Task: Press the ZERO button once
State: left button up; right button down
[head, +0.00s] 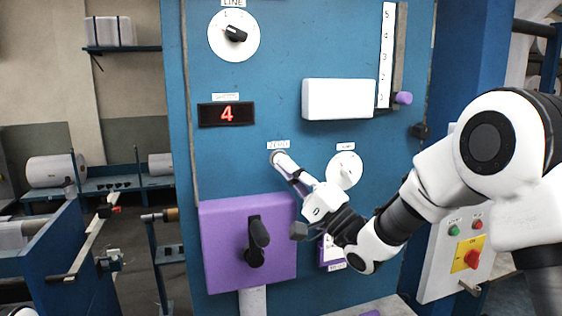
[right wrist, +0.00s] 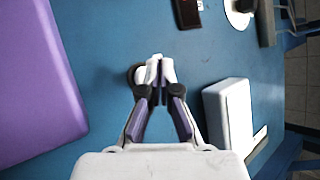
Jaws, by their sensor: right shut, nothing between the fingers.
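The ZERO button (head: 272,155) is a small round grey knob on the blue panel, under a small white label (head: 278,145) that is too blurred to read surely. My right gripper (head: 282,160) is shut and empty, with its fingertips at the button and covering most of it in the head view. In the right wrist view the shut fingertips (right wrist: 155,68) stand just beside the button's round edge (right wrist: 132,76). I cannot tell whether they touch or press it. A red display (head: 227,114) above left reads 4. My left gripper is not in view.
A purple box (head: 220,250) with a black lever (head: 257,240) is below left. A white dial (head: 345,170) is close right of my gripper. A white box (head: 338,99) juts out above it. A LINE selector (head: 234,45) is at the top.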

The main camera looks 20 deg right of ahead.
dwell(0.6)
jog(key=shift+w, duration=0.45)
jog(key=shift+w, duration=0.4)
dwell(0.5)
jog(key=shift+s, duration=0.85)
jog(key=s+b, duration=0.1)
jog(key=s, duration=0.4)
jog(key=shift+d+b, duration=0.1)
jog(key=shift+b, duration=0.2)
